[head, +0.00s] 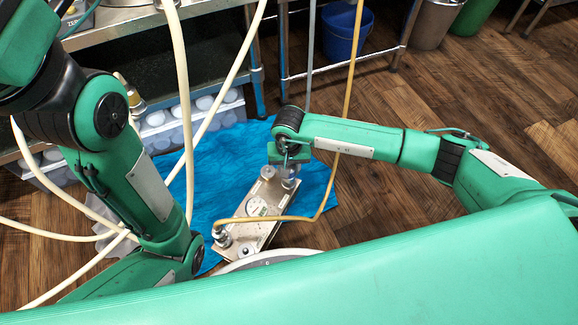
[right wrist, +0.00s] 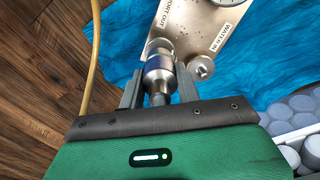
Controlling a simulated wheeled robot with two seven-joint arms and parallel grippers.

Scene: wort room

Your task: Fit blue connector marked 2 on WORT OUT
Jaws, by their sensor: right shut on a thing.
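The metal plate unit (head: 262,208) lies on a blue sheet on the floor. In the right wrist view its end (right wrist: 203,22) shows a WORT OUT label and a WATER IN label. My right gripper (right wrist: 158,85) is shut on a silver metal connector (right wrist: 158,72), at the plate's WORT OUT corner. No blue colour or number shows on it. Its far end meets or overlaps a round metal rim; I cannot tell whether it is seated. A bare metal port (right wrist: 201,68) sits beside it at WATER IN. My right gripper also shows in the head view (head: 289,168). My left gripper is out of sight.
A tan hose (head: 338,165) runs down to a fitting (head: 222,237) at the plate's near end. Pale hoses (head: 182,75) hang at left. The blue sheet (head: 205,170) borders white-filled crates (head: 160,132) and metal shelving. Wooden floor lies open at right.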

